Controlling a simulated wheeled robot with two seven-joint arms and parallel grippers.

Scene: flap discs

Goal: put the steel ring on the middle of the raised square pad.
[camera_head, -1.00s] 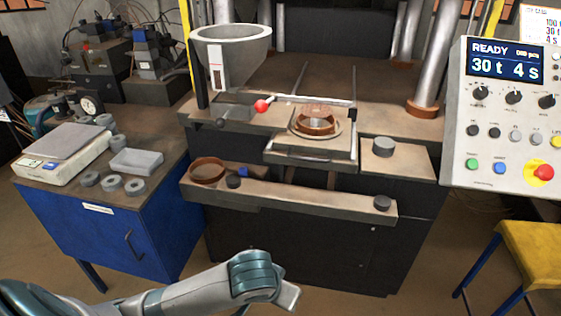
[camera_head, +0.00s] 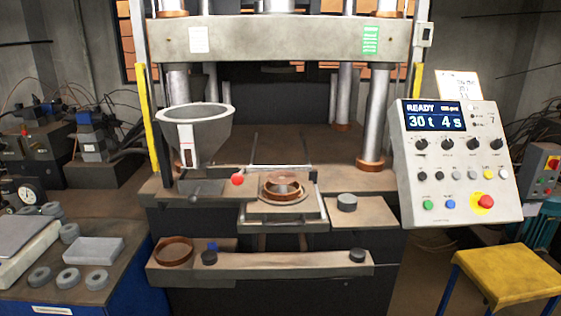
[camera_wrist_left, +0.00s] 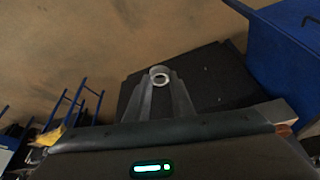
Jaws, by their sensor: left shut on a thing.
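In the left wrist view, a pale steel ring (camera_wrist_left: 159,70) sits between the fingertips of my left gripper (camera_wrist_left: 160,84), which is shut on it. The ring is held over the floor, beside a dark cabinet. Neither gripper shows in the head view. There, a square slide plate (camera_head: 285,216) at the front of the press carries a round copper-coloured mould (camera_head: 283,188). I cannot tell for certain which surface is the raised square pad.
A long ledge (camera_head: 290,264) runs along the press front, with a copper ring (camera_head: 174,251) and dark knobs. A hopper (camera_head: 205,125) stands at its left. A bench with grey rings (camera_head: 68,279) is at left, a control panel (camera_head: 455,165) and yellow stool (camera_head: 505,275) at right.

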